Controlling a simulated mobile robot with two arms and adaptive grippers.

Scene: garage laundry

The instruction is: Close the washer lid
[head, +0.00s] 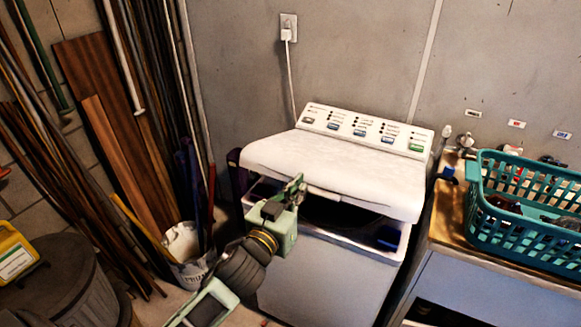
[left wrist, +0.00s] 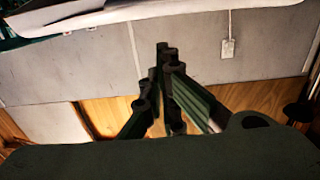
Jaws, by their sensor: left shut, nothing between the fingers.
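The white washer (head: 318,277) stands against the back wall. Its lid (head: 330,170) is partly lowered and sits above the top opening, with a dark gap under its front edge. My left gripper (head: 297,184) is shut and empty at the lid's front edge, left of the middle. I cannot tell whether it touches the lid. In the left wrist view its closed fingers (left wrist: 164,55) point away from the camera, and a pale slab, likely the lid (left wrist: 150,14), crosses the top. My right gripper is not in view.
A teal laundry basket (head: 525,212) with items in it stands on the wooden counter right of the washer. A white bucket (head: 184,243) and long boards and poles stand to the left. A wall outlet (head: 288,27) with a plugged cord is behind the washer.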

